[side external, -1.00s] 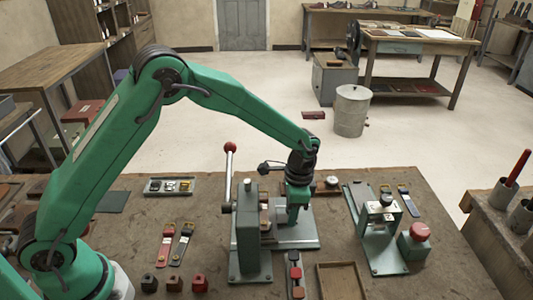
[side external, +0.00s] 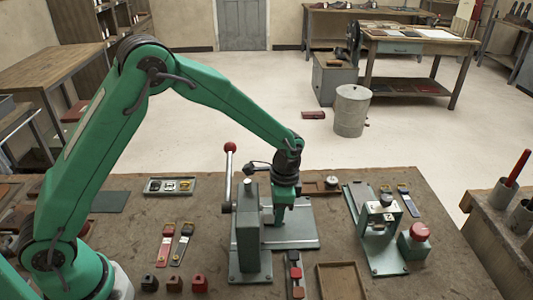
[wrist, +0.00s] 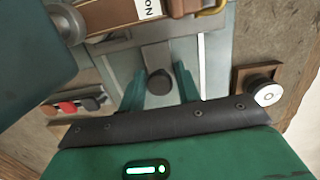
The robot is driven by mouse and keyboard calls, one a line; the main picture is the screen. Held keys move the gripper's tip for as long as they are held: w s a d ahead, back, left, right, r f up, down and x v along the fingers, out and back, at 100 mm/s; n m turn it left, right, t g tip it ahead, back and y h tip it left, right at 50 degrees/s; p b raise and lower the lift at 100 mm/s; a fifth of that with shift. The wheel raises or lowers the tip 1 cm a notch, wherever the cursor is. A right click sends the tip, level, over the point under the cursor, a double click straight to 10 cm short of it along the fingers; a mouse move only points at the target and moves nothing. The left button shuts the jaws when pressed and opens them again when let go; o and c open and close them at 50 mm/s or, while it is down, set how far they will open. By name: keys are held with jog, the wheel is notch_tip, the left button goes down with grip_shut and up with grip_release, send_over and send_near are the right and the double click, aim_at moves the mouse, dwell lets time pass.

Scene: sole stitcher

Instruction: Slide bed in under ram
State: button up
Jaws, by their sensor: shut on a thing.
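The stitcher is a grey-green press with a column (side external: 250,235) and a red-balled lever (side external: 230,148) standing upright on its left. Its flat base (side external: 302,236) reaches out to the right. My gripper (side external: 281,218) is low over this base, just right of the column. In the wrist view its two teal fingers (wrist: 160,92) are shut on a dark round knob (wrist: 159,80) on the sliding bed (wrist: 154,56). A brown piece with a white label (wrist: 130,14) lies beyond the knob. A grey cylinder (wrist: 67,22), possibly the ram, is beside it; its lower end is unclear.
A second device (side external: 382,214) with a red button (side external: 419,231) stands to the right. A wooden tray (side external: 338,282) and a rack of red and black pieces (side external: 295,272) lie in front. Two tags (side external: 166,243) and several small blocks (side external: 173,284) lie left.

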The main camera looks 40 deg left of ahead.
jog(key=shift+s+d, duration=0.1)
jog(key=shift+s, duration=0.1)
jog(key=o, duration=0.5)
jog(key=shift+w, duration=0.1)
jog(key=shift+r, duration=0.15)
jog(key=shift+w+r, duration=0.1)
jog(key=shift+r, duration=3)
jog(key=shift+w+d, duration=4.2)
jog(key=shift+w, duration=0.05)
